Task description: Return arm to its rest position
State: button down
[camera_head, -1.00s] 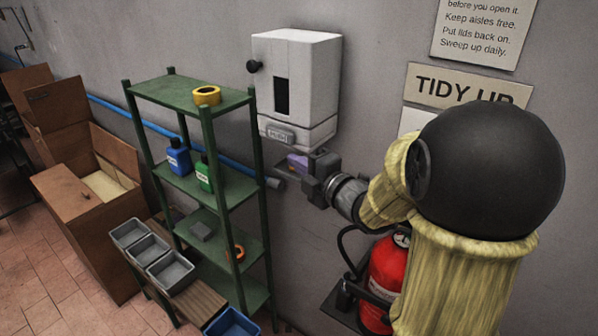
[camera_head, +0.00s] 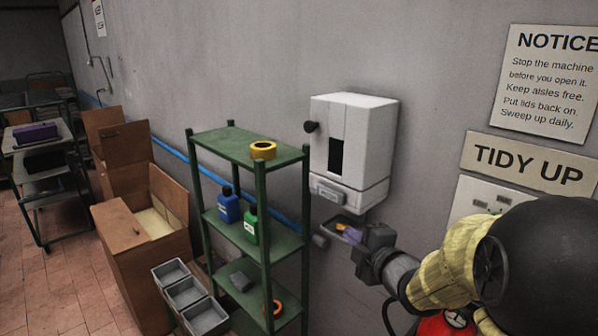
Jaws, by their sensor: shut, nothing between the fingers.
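My gripper (camera_head: 352,236) is the dark grey block at the end of my arm, in the lower middle right of the head view. It is shut and holds nothing. It is just below the white wall dispenser (camera_head: 372,130) and in front of a small tray (camera_head: 335,223) under it. A small purple thing (camera_head: 351,235) shows at the tray by the gripper; whether the two touch I cannot tell. My arm reaches in from the lower right corner.
A green shelf (camera_head: 222,146) with bottles and yellow tape (camera_head: 263,150) stands left of the gripper. A wooden box (camera_head: 130,245) and grey bins (camera_head: 185,292) are further left. A red extinguisher (camera_head: 440,325) is partly hidden below my arm. The wall is close behind.

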jog(key=s+f+m+g+h, duration=0.5)
jog(key=s+f+m+g, duration=0.7)
jog(key=s+f+m, duration=0.5)
jog(key=s+m, duration=0.2)
jog(key=shift+s+a+m+g, duration=0.15)
jog(key=shift+a+m+g, duration=0.15)
jog(key=shift+a+g, duration=0.1)
dwell(0.6)
